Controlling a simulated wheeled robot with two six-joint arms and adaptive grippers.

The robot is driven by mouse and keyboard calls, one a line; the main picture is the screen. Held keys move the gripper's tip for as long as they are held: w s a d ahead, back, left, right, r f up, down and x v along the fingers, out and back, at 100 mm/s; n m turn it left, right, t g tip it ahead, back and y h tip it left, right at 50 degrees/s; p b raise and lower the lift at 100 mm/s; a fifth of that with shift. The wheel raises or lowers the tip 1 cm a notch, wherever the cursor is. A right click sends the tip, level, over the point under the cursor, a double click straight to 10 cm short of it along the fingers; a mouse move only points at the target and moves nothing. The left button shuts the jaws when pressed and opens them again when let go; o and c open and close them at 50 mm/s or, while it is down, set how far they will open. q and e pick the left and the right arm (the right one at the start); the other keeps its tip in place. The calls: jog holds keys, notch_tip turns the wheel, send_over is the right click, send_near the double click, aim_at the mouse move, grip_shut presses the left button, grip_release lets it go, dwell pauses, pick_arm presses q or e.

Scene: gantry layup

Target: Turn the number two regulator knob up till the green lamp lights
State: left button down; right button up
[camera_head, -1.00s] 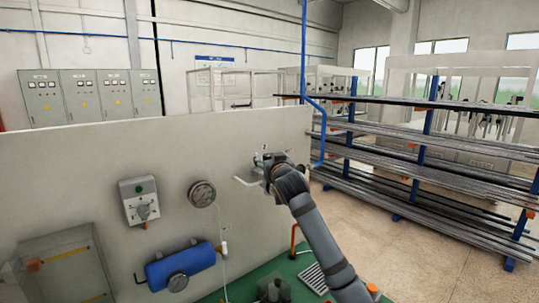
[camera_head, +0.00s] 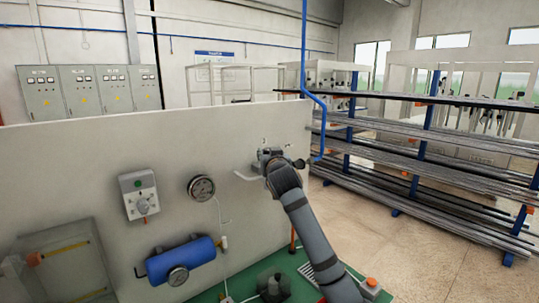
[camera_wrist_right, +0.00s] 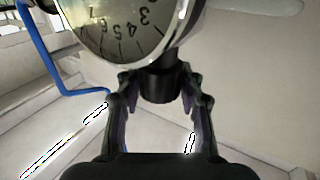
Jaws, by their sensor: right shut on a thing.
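My right gripper (camera_wrist_right: 158,82) is shut on a black regulator knob (camera_wrist_right: 160,88) in the right wrist view, one finger on each side. A round dial gauge (camera_wrist_right: 115,25) with black numerals sits right above the knob, partly cut off. In the head view my right gripper (camera_head: 270,160) is at the fittings on the grey panel, below a small "2" label; the arm hides most of that regulator. The green lamp (camera_head: 138,183) is on a grey box left on the panel; I cannot tell whether it is lit. My left gripper is not in view.
A pressure gauge (camera_head: 201,188) and a blue tank (camera_head: 180,262) are on the panel (camera_head: 90,160) left of my arm. A blue pipe (camera_head: 320,120) runs just right of the gripper. A rack of long bars (camera_head: 430,165) stands at right, with open floor before it.

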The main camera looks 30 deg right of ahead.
jog(key=m+h, duration=0.1)
jog(key=m+g+h+b, duration=0.1)
jog(key=h, duration=0.1)
jog(key=shift+a+f+g, duration=0.15)
jog(key=shift+g, duration=0.15)
jog(key=m+g+h+b, duration=0.2)
jog(key=m+g+h, duration=0.1)
jog(key=shift+w, duration=0.1)
jog(key=m+g+h+b, duration=0.1)
jog(key=m+g+h, duration=0.1)
jog(key=g, duration=0.1)
jog(key=shift+m, duration=0.3)
jog(key=shift+r+m+g+h, duration=0.2)
jog(key=shift+m+g+h, duration=0.5)
jog(key=shift+g, duration=0.5)
jog(key=shift+m+g+h, duration=0.4)
jog(key=shift+m+g, duration=0.5)
jog(key=shift+g, duration=0.7)
jog(key=o, duration=1.2)
